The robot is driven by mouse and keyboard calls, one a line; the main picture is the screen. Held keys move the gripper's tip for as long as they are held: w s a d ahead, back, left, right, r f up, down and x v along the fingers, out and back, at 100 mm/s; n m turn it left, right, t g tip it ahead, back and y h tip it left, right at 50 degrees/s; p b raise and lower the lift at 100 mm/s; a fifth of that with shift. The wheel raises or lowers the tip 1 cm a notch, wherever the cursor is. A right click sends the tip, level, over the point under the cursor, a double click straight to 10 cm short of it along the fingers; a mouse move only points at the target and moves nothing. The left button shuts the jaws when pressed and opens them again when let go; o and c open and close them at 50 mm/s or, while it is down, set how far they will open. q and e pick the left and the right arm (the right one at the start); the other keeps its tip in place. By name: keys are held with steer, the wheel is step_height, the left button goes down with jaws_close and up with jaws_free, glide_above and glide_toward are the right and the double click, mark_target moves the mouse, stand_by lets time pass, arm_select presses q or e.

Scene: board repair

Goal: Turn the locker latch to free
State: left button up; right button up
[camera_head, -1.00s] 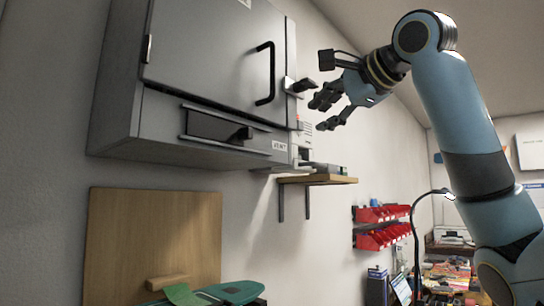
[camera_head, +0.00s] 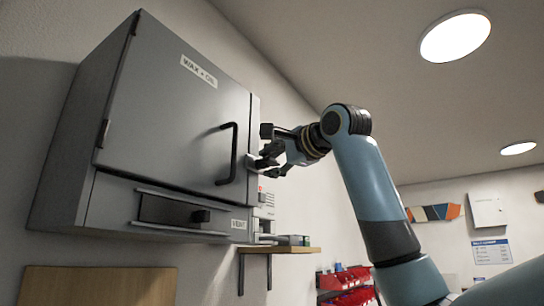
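The locker (camera_head: 165,120) is a grey wall cabinet with a shut door labelled "WAX + OIL" and a black bar handle (camera_head: 229,153). The small latch (camera_head: 254,162) sits at the door's right edge, beside the handle. My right gripper (camera_head: 274,160) is at the latch, its dark fingers spread around the latch's outer end. The fingers look apart; whether they touch the latch cannot be told, since they partly hide it. My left gripper is not in view.
A drawer-like slot labelled "VENT" (camera_head: 175,211) is under the door. A small wooden shelf (camera_head: 285,250) with items is below right. Red bins (camera_head: 345,279) hang lower right. A wooden board (camera_head: 95,287) is at lower left.

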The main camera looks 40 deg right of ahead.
jaws_close()
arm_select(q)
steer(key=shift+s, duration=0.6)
